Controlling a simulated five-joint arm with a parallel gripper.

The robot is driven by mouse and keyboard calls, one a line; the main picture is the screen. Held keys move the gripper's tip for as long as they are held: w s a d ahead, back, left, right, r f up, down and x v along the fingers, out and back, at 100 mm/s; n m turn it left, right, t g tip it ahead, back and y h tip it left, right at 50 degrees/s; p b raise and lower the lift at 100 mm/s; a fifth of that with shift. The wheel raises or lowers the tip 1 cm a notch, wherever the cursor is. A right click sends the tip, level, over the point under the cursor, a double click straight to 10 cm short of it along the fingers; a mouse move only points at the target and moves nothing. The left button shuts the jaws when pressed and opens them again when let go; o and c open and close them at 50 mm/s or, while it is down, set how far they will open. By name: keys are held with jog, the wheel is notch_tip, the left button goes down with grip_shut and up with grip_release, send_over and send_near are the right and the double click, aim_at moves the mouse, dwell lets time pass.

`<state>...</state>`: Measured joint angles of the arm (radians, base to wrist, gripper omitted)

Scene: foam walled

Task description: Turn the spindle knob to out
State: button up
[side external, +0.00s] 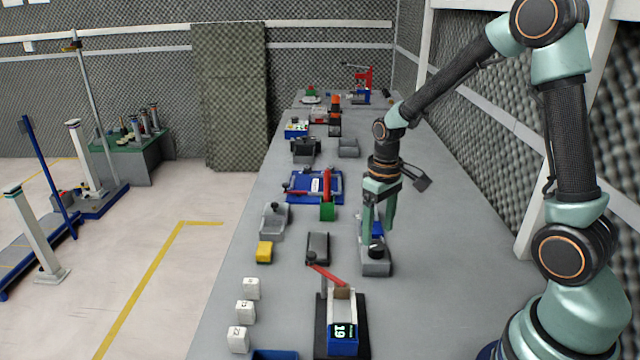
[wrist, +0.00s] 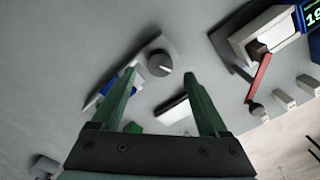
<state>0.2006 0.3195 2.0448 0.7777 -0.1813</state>
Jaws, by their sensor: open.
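The spindle knob (side external: 376,249) is a dark round knob on top of a small grey box (side external: 377,269), on the right part of the long bench. In the wrist view the knob (wrist: 160,62) looks grey with a pale mark on its face. My gripper (side external: 377,236) is open, pointing down over the box. In the wrist view its green fingertips (wrist: 161,73) stand apart, one to each side of the knob and a little short of it in the picture. I cannot tell the height gap or any "out" label. Blue parts (side external: 376,228) show behind the fingers.
A device with a red lever (side external: 325,273) and a display reading 19 (side external: 343,332) stands at front left of the box. A grey block (side external: 318,247), a green block (side external: 327,211) and a blue fixture (side external: 300,197) stand left. The bench right of the box is clear.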

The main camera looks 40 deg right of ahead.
aim_at(376, 245)
jog(key=shift+f, duration=2.2)
grip_shut()
